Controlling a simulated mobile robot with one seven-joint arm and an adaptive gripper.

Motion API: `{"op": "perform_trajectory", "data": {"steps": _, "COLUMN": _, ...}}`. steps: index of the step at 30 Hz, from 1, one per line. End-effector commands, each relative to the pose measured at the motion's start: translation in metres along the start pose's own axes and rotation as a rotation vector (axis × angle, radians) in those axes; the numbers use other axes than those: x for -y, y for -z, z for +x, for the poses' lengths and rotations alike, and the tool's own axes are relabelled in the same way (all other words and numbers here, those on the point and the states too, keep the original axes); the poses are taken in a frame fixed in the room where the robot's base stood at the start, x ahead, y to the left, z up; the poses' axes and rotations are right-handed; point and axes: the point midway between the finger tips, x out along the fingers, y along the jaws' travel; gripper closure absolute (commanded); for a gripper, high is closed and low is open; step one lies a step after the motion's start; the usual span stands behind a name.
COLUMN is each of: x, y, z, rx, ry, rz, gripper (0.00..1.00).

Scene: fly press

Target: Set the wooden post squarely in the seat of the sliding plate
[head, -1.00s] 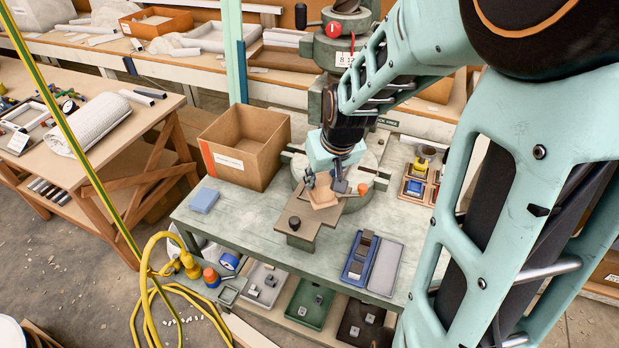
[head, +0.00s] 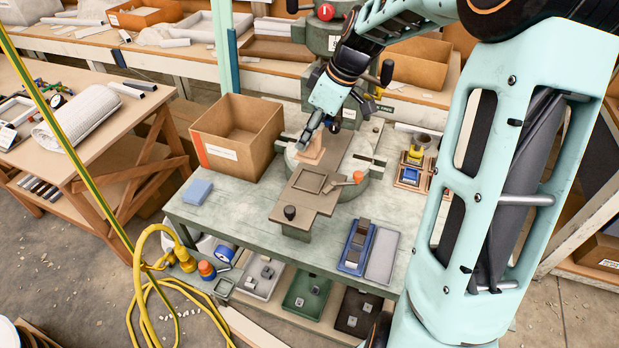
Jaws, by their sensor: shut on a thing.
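The sliding plate (head: 297,202) is a brown-grey plate running out from the press toward the table's front, with a dark knob at its near end. Its seat (head: 310,180) is a low square frame on top, bare inside. The wooden post (head: 311,151) is a pale block behind and just above the seat in the picture. My gripper (head: 314,140) is shut on the post, coming down from the upper right. The post looks a little tilted. Whether its bottom touches anything is not clear.
The fly press (head: 328,40) rises behind my gripper. An orange-tipped lever (head: 357,177) lies right of the seat. A cardboard box (head: 237,140) stands left. A blue tray (head: 357,247) and a blue sponge-like block (head: 198,192) lie on the table (head: 235,225).

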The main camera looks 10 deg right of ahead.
Motion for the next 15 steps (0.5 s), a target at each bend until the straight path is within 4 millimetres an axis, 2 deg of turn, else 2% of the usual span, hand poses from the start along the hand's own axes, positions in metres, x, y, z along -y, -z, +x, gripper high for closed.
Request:
{"op": "perform_trajectory", "data": {"steps": 7, "x": 0.002, "y": -0.017, "z": 0.041, "rx": 0.001, "ry": 0.007, "rz": -0.002, "gripper": 0.94}}
{"op": "perform_trajectory", "data": {"steps": 15, "x": 0.001, "y": -0.027, "z": 0.063, "rx": 0.001, "ry": 0.005, "rz": -0.001, "gripper": 0.94}}
